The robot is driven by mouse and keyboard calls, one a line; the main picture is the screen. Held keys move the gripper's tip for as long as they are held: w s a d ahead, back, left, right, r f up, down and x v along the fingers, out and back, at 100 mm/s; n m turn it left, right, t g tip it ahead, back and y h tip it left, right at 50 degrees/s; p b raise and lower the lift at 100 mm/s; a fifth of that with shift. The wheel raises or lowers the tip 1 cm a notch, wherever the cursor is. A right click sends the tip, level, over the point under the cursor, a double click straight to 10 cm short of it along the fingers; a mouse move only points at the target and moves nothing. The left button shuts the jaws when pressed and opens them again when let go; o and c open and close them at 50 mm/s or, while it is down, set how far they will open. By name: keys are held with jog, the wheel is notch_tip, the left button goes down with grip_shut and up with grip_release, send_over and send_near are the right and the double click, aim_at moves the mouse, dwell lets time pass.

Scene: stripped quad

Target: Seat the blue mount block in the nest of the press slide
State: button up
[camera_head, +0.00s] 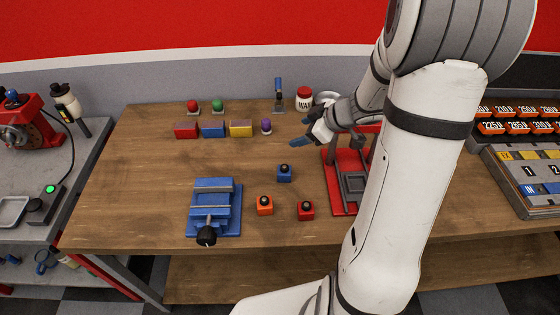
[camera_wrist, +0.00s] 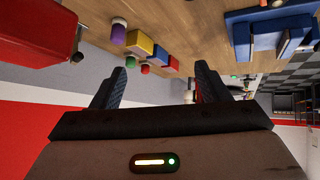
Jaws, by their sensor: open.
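The blue mount block (camera_head: 285,174), with a dark round top, stands upright on the wooden bench in the head view. The red press (camera_head: 337,192) stands to its right, with a grey slide and nest (camera_head: 353,184) partly hidden behind my arm. I see no block in the visible part of the nest. My gripper (camera_head: 299,132) is open and empty, above the bench, behind the blue block in the picture. In the wrist view its two fingers (camera_wrist: 157,84) are spread wide with nothing between them. I cannot make out the blue mount block in the wrist view.
An orange block (camera_head: 265,206) and a red block (camera_head: 306,211) stand in front of the blue one. A blue vise (camera_head: 228,222) is at left. Coloured blocks, including a yellow one (camera_head: 241,128), line the back.

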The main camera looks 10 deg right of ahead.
jog(key=s+f+g+y, duration=0.2)
jog(key=s, duration=0.1)
send_near(286, 167)
jog(key=shift+n, duration=0.4)
jog(key=x, duration=0.4)
jog(key=shift+a+f+b, duration=0.2)
jog(key=shift+a+b, duration=0.15)
jog(key=shift+x, duration=3)
jog(key=shift+d, duration=0.1)
jog(key=shift+c, duration=0.2)
jog(key=c, duration=1.3)
